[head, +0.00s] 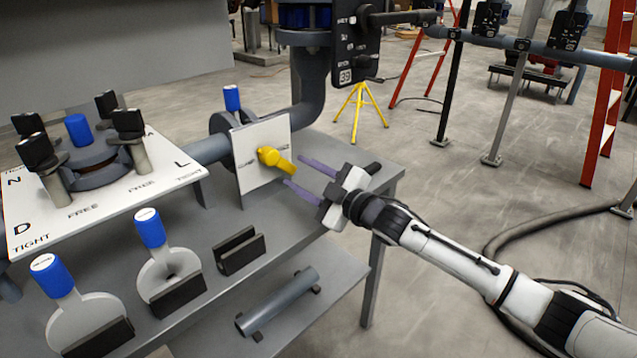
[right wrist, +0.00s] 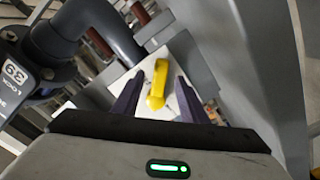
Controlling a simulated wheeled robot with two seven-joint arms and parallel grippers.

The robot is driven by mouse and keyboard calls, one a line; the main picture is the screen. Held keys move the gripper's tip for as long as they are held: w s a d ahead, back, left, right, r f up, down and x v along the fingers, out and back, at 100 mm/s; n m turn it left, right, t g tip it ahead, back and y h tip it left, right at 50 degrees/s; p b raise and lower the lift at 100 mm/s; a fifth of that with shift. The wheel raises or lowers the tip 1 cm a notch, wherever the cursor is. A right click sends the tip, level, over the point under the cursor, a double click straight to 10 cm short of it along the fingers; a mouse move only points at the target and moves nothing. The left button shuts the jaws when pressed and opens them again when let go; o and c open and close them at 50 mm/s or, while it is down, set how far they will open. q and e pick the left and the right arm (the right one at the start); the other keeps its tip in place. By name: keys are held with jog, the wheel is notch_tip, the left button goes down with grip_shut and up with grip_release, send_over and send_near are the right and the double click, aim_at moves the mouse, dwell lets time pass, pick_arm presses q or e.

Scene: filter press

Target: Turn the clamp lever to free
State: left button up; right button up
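A yellow lever (head: 277,161) is mounted on an upright white plate (head: 252,176) at the pipe end. It points toward the lower right in the head view. My right gripper (head: 294,171) is open, its two purple fingers aimed at the lever. In the right wrist view the yellow lever (right wrist: 158,85) appears between the spread fingers. I cannot tell from this view whether the fingertips reach alongside it; no contact shows. The plate's small markings are too blurred to read. My left gripper is out of view.
At left a white panel (head: 110,200) lettered FREE and TIGHT carries black-topped posts around a round fitting. Blue-handled discs (head: 168,275) stand in black holders on the grey bench (head: 215,225). A dark gauge box (head: 355,45) hangs behind.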

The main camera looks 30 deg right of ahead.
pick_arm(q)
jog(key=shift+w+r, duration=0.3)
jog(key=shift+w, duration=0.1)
pick_arm(e)
jog(key=v, duration=0.7)
jog(key=shift+s+d, duration=0.15)
jog(key=shift+s, duration=0.15)
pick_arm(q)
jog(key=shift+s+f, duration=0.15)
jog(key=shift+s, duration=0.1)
